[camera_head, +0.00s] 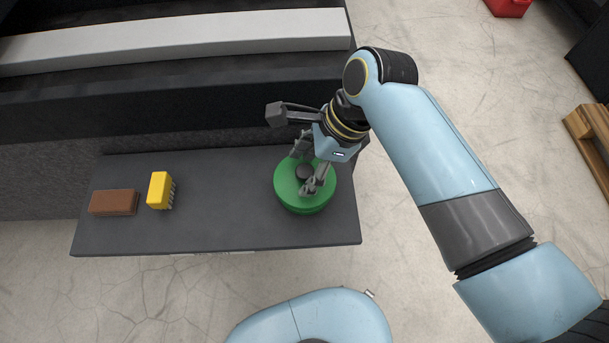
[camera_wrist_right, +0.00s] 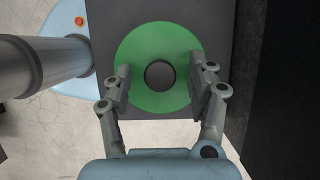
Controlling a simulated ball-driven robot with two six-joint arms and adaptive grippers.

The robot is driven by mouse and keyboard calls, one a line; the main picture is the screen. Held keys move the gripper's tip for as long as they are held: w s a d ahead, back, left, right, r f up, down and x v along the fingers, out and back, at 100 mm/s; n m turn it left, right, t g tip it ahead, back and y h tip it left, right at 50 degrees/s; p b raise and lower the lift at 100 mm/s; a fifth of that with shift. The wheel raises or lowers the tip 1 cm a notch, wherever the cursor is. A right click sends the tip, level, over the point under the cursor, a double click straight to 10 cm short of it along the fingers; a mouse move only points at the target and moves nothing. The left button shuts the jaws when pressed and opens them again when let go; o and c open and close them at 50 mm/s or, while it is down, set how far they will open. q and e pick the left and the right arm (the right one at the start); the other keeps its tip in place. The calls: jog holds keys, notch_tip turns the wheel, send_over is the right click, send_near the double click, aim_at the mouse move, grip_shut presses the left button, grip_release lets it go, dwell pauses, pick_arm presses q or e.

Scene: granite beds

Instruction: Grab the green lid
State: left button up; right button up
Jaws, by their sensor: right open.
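The green lid (camera_head: 289,187) is round with a dark knob (camera_head: 304,172) in its middle. It lies at the right part of the dark grey shelf in the head view, seemingly on top of a green round body. My right gripper (camera_head: 312,172) is open above the lid, its fingers on either side of the knob. In the right wrist view the lid (camera_wrist_right: 158,45) and its knob (camera_wrist_right: 159,75) sit between the open fingers of my right gripper (camera_wrist_right: 161,80). Whether the fingertips touch the lid I cannot tell. My left gripper is not in view.
A yellow block-like object (camera_head: 159,190) with grey bristles or teeth and a brown brick (camera_head: 114,202) lie at the left of the shelf (camera_head: 225,215). The shelf between them and the lid is clear. A long pale bar (camera_head: 180,38) runs behind. A wooden pallet (camera_head: 594,135) stands at right.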

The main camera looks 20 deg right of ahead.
jog(key=c, duration=1.1)
jog(key=shift+r, duration=0.1)
